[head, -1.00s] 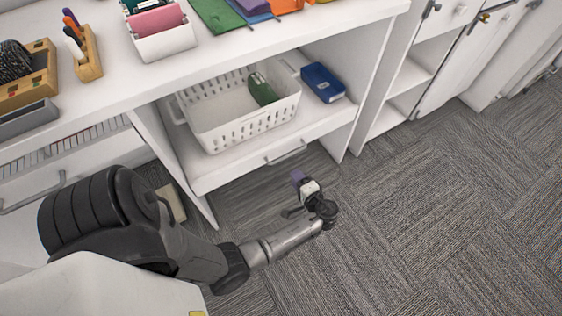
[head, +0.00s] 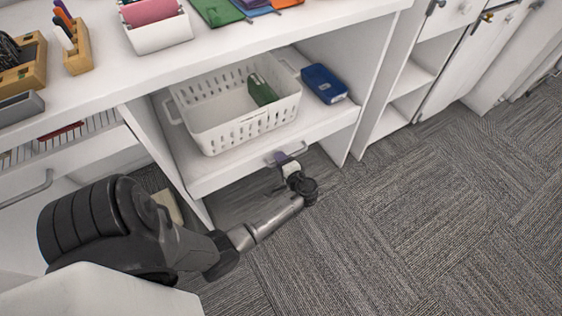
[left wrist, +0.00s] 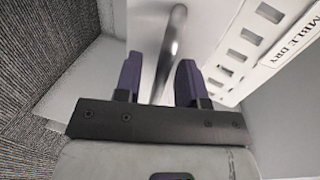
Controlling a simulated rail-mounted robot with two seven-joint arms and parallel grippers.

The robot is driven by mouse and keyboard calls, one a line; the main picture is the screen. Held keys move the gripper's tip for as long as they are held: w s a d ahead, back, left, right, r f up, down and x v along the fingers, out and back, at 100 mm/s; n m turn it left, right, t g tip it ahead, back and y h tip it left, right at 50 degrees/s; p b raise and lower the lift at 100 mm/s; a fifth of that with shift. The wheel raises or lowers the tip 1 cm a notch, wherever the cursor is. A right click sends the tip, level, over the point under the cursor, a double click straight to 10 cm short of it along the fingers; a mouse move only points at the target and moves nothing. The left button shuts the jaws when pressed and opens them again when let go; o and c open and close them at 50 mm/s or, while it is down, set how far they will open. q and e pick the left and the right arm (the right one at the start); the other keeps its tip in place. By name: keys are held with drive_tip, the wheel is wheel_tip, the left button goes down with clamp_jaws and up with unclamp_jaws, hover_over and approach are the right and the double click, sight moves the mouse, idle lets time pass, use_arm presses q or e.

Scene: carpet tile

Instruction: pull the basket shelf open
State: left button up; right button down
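The basket shelf (head: 215,177) is a white sliding board under the counter. It carries a white slotted basket (head: 236,128) and has a grey bar handle on its front edge. My left gripper (head: 281,158) is at that front edge, covering most of the handle in the head view. In the left wrist view the handle (left wrist: 170,45) runs between the two purple fingertips of my left gripper (left wrist: 160,80). The fingers are apart, with gaps visible beside the bar. My right gripper does not show.
A green item (head: 262,90) lies in the basket, and a blue box (head: 324,83) lies to its right on the shelf. White side panels flank the shelf. The carpet (head: 420,220) in front and to the right is clear.

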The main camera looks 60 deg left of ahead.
use_arm(q)
drive_tip(key=shift+c, duration=0.2)
clamp_jaws()
idle(0.3)
